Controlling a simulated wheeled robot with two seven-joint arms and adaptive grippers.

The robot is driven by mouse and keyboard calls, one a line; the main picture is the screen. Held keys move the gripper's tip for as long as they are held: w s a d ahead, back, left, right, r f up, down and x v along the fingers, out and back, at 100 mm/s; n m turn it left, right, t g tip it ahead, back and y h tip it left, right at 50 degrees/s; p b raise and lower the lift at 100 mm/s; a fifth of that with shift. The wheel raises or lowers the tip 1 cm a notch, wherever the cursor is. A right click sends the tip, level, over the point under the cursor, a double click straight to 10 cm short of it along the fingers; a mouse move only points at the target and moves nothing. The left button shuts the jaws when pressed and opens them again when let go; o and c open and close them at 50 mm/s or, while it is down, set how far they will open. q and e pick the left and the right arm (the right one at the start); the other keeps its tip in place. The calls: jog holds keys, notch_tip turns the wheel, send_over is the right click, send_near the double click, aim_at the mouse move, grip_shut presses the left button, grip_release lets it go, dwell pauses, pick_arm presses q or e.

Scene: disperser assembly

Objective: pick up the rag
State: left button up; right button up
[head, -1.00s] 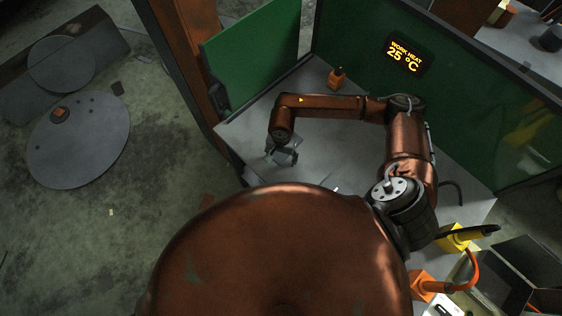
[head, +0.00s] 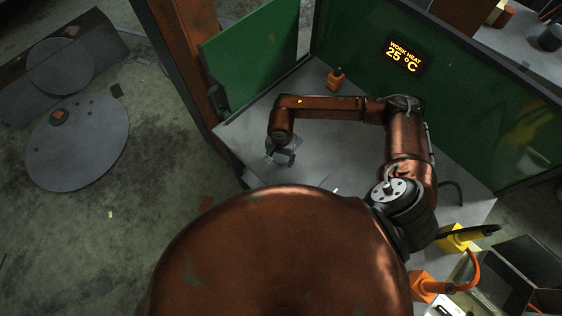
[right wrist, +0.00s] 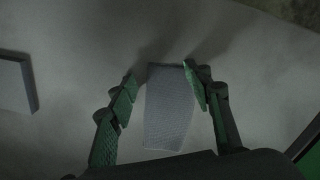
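The rag is a grey-blue, finely ribbed cloth (right wrist: 170,112) in the middle of the right wrist view. It lies on the grey table top. My right gripper (right wrist: 161,79) is open, with one green-padded finger on each side of the rag. The right fingertip is very close to the rag's far right corner; I cannot tell if it touches. A gap shows between the left fingertip and the rag. In the head view my right gripper (head: 281,152) points down near the table's left edge, and the rag cannot be made out there. My left gripper is not in view.
A grey flat-sided object (right wrist: 18,82) lies at the left of the wrist view. An orange bottle-like item (head: 336,78) stands at the table's back, before a green panel (head: 470,100). A yellow tool (head: 455,240) and an orange tool (head: 425,287) sit at the right.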

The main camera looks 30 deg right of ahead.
jog(key=shift+s+d+f, duration=0.15)
jog(key=shift+s+f, duration=0.05)
jog(key=c, duration=0.6)
jog(key=c, duration=0.3)
jog(key=r+p, duration=0.2)
jog(key=r, duration=0.2)
jog(key=r+p, duration=0.1)
jog(key=r, duration=0.2)
jog(key=r+p, duration=0.2)
jog(key=r, duration=0.2)
jog(key=shift+w+r+p, duration=0.25)
jog(key=shift+r+p, duration=0.05)
jog(key=shift+r, duration=0.05)
grip_shut()
jog(key=shift+s+r, duration=0.1)
jog(key=shift+r, duration=0.2)
